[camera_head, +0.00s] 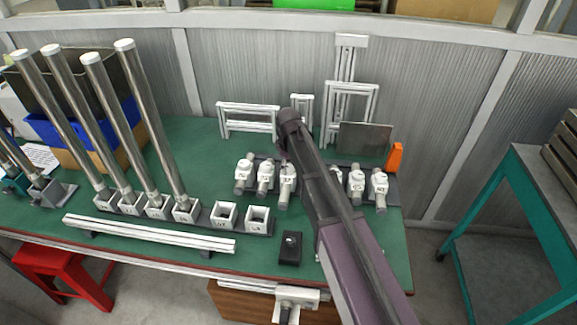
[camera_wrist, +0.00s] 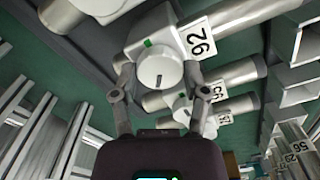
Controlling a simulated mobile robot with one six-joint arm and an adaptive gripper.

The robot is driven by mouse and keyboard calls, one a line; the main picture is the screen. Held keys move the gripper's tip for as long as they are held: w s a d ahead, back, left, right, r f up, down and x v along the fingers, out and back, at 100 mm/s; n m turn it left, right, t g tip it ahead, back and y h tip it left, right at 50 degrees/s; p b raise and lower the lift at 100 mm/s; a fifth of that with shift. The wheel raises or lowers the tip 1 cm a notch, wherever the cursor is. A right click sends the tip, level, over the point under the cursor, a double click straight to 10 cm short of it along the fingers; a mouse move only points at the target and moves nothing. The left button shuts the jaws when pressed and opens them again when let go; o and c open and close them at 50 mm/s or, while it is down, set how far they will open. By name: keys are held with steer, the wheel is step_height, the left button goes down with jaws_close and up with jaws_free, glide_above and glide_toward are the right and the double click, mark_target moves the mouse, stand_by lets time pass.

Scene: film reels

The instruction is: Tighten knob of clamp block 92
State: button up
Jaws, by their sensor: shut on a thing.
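Clamp block 92 (camera_wrist: 150,40) fills the top middle of the wrist view, with a white number tag beside its round white knob (camera_wrist: 160,72). The knob has a dark slot line, and a small green mark shows on the block above it. My gripper (camera_wrist: 160,78) has one finger on each side of the knob and is shut on it. In the head view, my gripper (camera_head: 285,157) reaches down to a white clamp block (camera_head: 287,178) in the row on the green table. The finger contact is too small to see there.
Other clamp blocks stand close by on both sides, such as one at left (camera_head: 243,174) and one at right (camera_head: 378,184); my arm hides part of the row. White frames (camera_head: 249,120) and a grey plate (camera_head: 365,140) stand behind. A black box (camera_head: 290,248) sits in front.

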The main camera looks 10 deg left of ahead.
steer(key=m, duration=0.7)
steer(key=shift+s, duration=0.1)
steer(key=m, duration=0.7)
steer(key=shift+m, duration=0.3)
steer(key=m, duration=0.3)
steer(key=shift+m, duration=0.3)
steer(key=m, duration=0.3)
steer(key=shift+m, duration=0.4)
steer(key=m, duration=0.6)
steer(key=shift+m, duration=0.4)
steer(key=o, duration=1.1)
steer(key=shift+o, duration=0.2)
